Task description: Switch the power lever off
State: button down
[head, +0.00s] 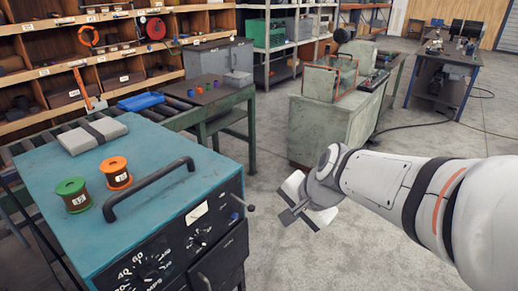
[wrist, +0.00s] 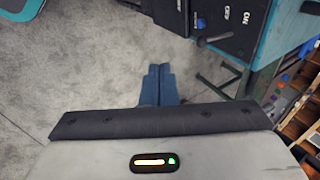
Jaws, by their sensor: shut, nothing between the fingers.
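The power lever (head: 244,204) is a short dark handle with a round knob on the right end of the black front panel of a teal machine. It also shows in the wrist view (wrist: 213,39), at the top right, near white ON and OFF labels. I cannot tell which label it is set to. My gripper (head: 303,208) hangs in the air to the right of the lever, apart from it. In the wrist view its two blue-grey fingers (wrist: 157,88) are together with nothing between them.
The teal machine (head: 150,150) has a black bar handle (head: 148,188), a green spool (head: 73,195), an orange spool (head: 116,173) and a grey case (head: 93,135) on top. A grey-green cabinet (head: 330,125) stands behind my gripper. Open concrete floor lies around my gripper.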

aim_at(241, 202)
jog(key=w+a+f+m+p, duration=0.1)
jog(key=w+a+f, duration=0.5)
jog(key=w, duration=0.3)
jog(key=shift+a+f+m+y, duration=0.3)
jog(key=shift+a+f+m, duration=0.05)
jog(key=shift+a+m, duration=0.1)
jog(key=shift+s+f, duration=0.1)
